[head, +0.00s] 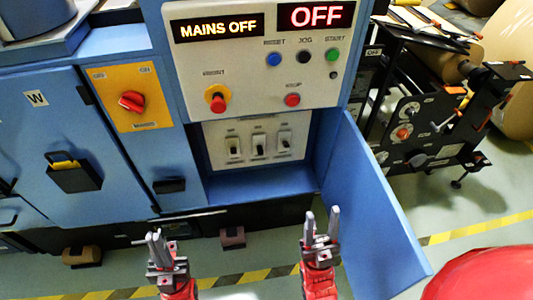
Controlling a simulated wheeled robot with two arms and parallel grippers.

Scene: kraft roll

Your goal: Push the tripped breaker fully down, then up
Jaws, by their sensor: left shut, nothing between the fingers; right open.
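A row of three breakers sits on a pale panel (215,146) inside the open compartment of the blue cabinet: a left breaker (234,148), a middle breaker (258,145) and a right breaker (284,141). Their dark levers are small, and I cannot tell for sure which one is tripped. My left gripper (154,234) is shut and empty, below and left of the breakers. My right gripper (321,212) is open and empty, below and right of them, near the compartment door. Neither gripper touches a breaker.
The blue compartment door (372,210) hangs open on the right. Above is a control panel (255,75) with buttons and displays reading "MAINS OFF" and "OFF". A red rotary switch (132,101) on a yellow plate is at left. Black machinery (420,130) stands at right.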

